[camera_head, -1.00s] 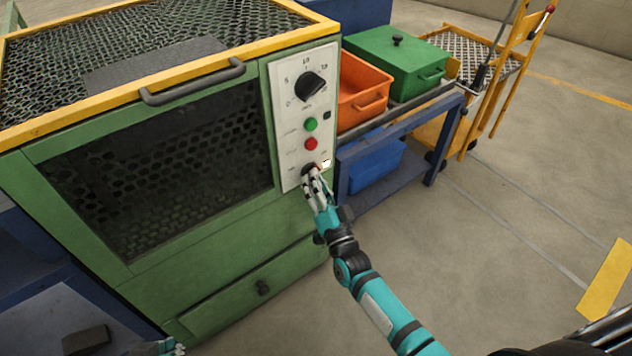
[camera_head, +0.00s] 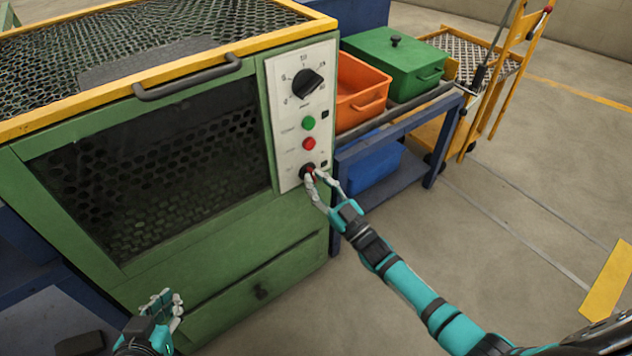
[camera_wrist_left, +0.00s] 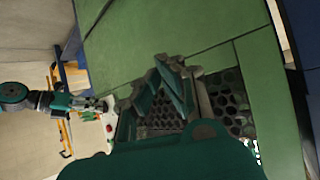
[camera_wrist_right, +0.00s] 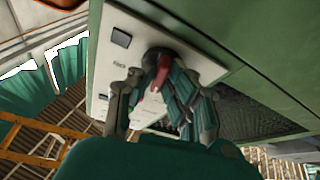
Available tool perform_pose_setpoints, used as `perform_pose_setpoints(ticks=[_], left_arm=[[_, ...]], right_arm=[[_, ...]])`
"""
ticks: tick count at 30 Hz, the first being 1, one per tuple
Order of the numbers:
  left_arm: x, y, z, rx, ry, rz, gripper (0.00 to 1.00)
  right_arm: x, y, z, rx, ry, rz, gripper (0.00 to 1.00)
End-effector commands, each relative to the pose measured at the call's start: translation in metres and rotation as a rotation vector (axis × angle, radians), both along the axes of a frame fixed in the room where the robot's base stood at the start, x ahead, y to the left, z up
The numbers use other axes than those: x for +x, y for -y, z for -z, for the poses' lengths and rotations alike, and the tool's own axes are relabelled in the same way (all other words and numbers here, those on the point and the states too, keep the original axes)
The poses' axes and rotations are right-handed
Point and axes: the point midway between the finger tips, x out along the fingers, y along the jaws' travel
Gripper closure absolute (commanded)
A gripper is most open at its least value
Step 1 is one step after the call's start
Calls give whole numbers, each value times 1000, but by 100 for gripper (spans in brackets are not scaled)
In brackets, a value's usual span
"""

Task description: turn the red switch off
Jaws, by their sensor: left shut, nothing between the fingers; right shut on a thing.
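The red switch (camera_head: 308,169) is the lowest control on the white panel of the green furnace. In the right wrist view it shows as a red handle (camera_wrist_right: 162,70) on a round black base. My right gripper (camera_head: 313,178) has its fingers on either side of the red handle and is shut on it; the fingers partly hide it. My left gripper (camera_head: 167,301) is shut and empty, in front of the furnace's lower left. In the left wrist view its fingers (camera_wrist_left: 165,80) are in front of the furnace's mesh window.
Above the switch are a red button (camera_head: 309,144), a green button (camera_head: 308,124) and a black dial (camera_head: 307,82). A blue table (camera_head: 350,165) with an orange bin (camera_head: 362,95) and a green box (camera_head: 395,65) stands right of the furnace.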

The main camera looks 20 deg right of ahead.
Motion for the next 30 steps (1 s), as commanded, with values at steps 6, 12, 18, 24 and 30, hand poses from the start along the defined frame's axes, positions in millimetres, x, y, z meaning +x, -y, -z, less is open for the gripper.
perform_pose_setpoints(ticks=[6, 12, 18, 24, 30], left_arm=[[-4, -2, 4, 7, -30, -2, 100], [-14, -6, 13, 22, -100, -8, 100], [-24, -10, 21, 37, -163, -12, 100], [-30, -12, 26, 46, -204, -15, 100], [-33, -13, 28, 50, -221, -16, 100]], right_arm=[[0, 2, -1, -193, 67, -1, 100], [1, 3, -1, -344, 123, -1, 100], [1, 3, -2, -458, 163, -2, 100], [1, 3, -1, -525, 188, -1, 100], [1, 3, -1, -551, 197, -1, 100]])
